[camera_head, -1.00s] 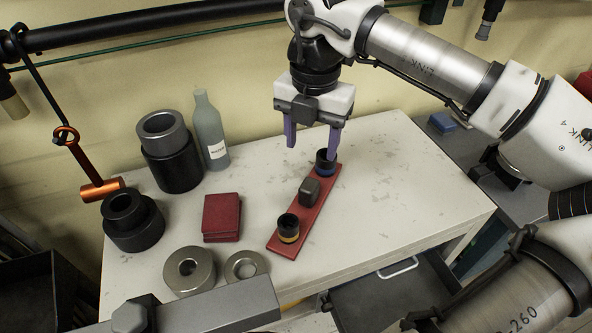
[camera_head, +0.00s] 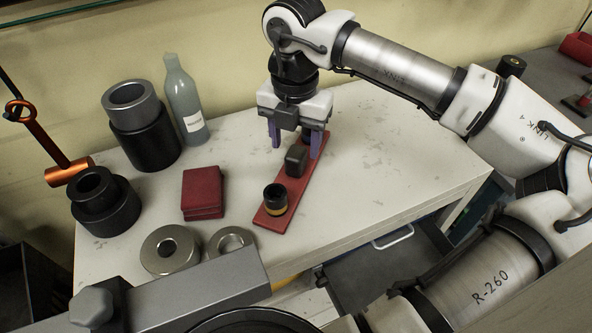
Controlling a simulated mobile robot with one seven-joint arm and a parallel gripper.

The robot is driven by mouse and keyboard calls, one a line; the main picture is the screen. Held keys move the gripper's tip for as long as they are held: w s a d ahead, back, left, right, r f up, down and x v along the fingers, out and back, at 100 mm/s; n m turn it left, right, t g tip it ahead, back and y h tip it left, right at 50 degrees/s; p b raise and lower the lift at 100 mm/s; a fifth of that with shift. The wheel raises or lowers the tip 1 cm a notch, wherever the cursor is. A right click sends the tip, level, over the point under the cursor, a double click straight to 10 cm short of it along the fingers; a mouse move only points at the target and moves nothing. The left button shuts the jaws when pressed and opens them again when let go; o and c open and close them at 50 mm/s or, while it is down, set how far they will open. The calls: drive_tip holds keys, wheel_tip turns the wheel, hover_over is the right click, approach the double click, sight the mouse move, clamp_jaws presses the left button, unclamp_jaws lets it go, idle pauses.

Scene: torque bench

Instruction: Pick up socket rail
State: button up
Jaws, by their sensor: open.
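The socket rail (camera_head: 285,196) is a long red bar lying flat on the white bench top, running from front left to back right. It carries a dark block-shaped grip (camera_head: 296,160) near its middle and a black socket with a yellow band (camera_head: 275,199) at its near end. My gripper (camera_head: 295,150) is open, pointing down over the far half of the rail. Its two purple fingers stand left and right of the rail, just behind the dark grip. The far socket is hidden behind the gripper. I cannot tell whether the fingers touch the rail.
Left of the rail are red blocks (camera_head: 202,193), a grey bottle (camera_head: 184,101), large dark sockets (camera_head: 143,126) and steel rings (camera_head: 169,249). The bench top (camera_head: 400,150) right of the rail is clear.

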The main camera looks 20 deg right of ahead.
sight(296, 151)
wheel_tip(296, 151, down, 4)
drive_tip(key=shift+r+b, duration=0.1)
drive_tip(key=shift+b, duration=0.45)
drive_tip(key=shift+r, duration=0.1)
drive_tip(key=c, duration=1.2)
